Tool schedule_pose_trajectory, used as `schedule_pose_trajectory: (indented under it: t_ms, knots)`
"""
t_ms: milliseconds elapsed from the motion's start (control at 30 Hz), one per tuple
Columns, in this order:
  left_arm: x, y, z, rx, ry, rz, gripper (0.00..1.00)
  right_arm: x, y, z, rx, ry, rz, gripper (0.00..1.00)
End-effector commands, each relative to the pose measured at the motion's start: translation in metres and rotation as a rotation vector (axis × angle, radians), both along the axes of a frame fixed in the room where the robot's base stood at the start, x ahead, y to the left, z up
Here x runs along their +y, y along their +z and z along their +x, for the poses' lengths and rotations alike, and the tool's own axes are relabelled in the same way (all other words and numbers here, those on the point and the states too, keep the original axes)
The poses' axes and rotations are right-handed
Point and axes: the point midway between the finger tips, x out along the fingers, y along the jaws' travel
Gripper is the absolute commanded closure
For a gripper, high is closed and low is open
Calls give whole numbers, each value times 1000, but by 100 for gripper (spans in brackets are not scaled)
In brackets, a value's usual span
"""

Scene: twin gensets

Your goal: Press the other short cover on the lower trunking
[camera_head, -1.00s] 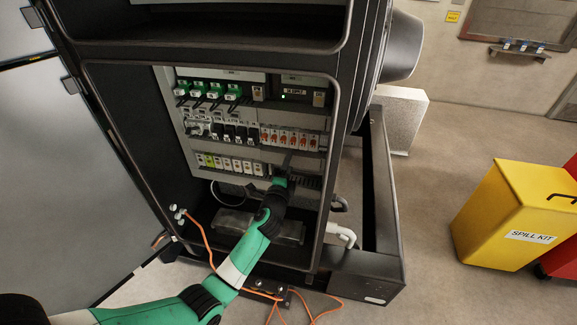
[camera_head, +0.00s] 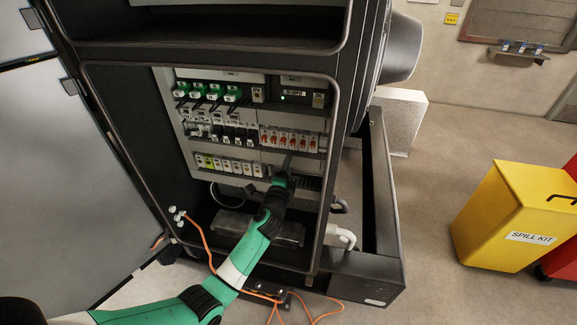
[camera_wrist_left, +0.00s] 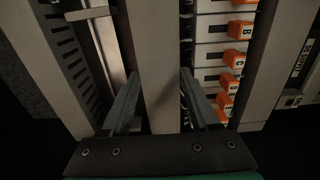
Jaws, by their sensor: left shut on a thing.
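In the head view my left gripper (camera_head: 288,167) reaches into the open cabinet, just below the row of orange-marked breakers (camera_head: 290,140). In the left wrist view its two fingers (camera_wrist_left: 160,98) stand on either side of a plain grey strip, the short cover (camera_wrist_left: 154,50), and are shut on it. The strip runs beside the orange-marked breakers (camera_wrist_left: 232,60). The gripper hides much of the cover in the head view. I cannot tell whether the cover is fully seated on the lower trunking. My right gripper is not in view.
Several green-topped plugs (camera_head: 207,92) and a row of small terminals (camera_head: 226,166) sit left of the gripper. The cabinet frame (camera_head: 330,200) is close on the right. Orange cable (camera_head: 203,244) hangs below. A yellow spill kit bin (camera_head: 510,215) stands clear on the right.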

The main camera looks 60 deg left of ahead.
Motion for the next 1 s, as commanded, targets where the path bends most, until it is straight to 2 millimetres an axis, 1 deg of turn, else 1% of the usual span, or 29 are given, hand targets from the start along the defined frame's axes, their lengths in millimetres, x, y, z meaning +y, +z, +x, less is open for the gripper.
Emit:
schedule_pose_trajectory:
  t_ms: [400, 433, 600, 1000]
  knots:
    - [2, 0, 2, -1, 0, 0, 100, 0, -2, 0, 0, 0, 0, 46]
    - [2, 1, 2, -1, 0, 0, 33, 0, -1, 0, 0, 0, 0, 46]
    - [2, 1, 2, -1, 0, 1, 3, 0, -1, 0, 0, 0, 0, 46]
    - [2, 3, 2, -5, -1, 4, 3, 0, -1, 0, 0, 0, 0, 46]
